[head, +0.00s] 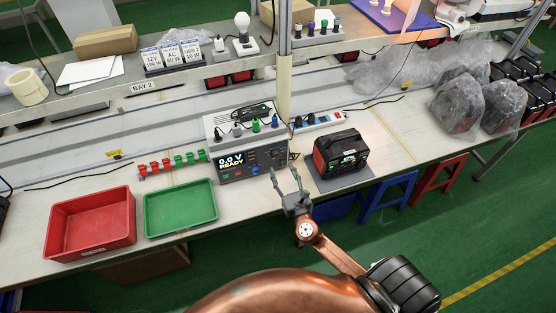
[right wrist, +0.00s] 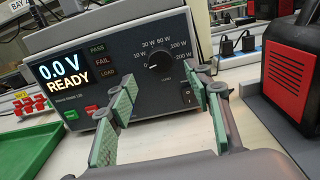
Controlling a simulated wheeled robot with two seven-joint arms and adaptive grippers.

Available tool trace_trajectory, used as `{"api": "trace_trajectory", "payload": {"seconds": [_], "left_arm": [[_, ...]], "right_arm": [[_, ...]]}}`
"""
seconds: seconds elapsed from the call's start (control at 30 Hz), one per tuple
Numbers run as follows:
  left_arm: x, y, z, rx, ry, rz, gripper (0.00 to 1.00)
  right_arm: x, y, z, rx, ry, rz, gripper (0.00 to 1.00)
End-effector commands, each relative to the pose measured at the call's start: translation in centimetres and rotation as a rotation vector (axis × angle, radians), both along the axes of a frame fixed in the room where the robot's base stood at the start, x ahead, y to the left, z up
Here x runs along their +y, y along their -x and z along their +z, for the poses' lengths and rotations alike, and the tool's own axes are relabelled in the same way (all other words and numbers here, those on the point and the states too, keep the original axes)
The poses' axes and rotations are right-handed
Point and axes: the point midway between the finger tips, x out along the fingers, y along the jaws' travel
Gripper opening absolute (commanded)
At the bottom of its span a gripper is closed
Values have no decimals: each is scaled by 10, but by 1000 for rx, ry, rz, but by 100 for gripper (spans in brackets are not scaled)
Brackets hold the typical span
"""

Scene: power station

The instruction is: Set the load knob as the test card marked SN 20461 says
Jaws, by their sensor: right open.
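The load knob (right wrist: 160,61) is a black dial on the grey tester (right wrist: 120,75), ringed by marks from 0 to 200 W. Its pointer seems to face left, near 0. The tester's display (right wrist: 64,74) reads 0.0 V READY. In the head view the tester (head: 240,165) stands mid-bench. My right gripper (head: 286,173) is open and empty in front of the tester's right part; in the right wrist view its fingers (right wrist: 167,82) are spread either side below the knob, apart from it. No card marked SN 20461 is legible. My left gripper is not in view.
A black-and-red power station (head: 340,152) sits right of the tester. A red tray (head: 92,222) and a green tray (head: 181,207) lie left. Signs reading 12V, AC and USB (head: 172,57) stand on the shelf. A power strip (head: 320,121) lies behind.

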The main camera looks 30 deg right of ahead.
Motion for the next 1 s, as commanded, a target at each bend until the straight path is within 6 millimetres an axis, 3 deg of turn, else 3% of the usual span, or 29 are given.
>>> {"api": "trace_trajectory", "payload": {"seconds": [0.2, 0.4, 0.77, 1.0], "left_arm": [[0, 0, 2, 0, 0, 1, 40], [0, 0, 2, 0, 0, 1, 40], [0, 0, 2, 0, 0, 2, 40], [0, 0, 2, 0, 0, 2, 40]], "right_arm": [[-9, -35, 2, -3, -3, -3, 46], [-14, -55, 1, -2, -6, -3, 46], [-15, -59, 1, -2, -7, -3, 46], [-15, -59, 1, -2, -7, -3, 29]]}}
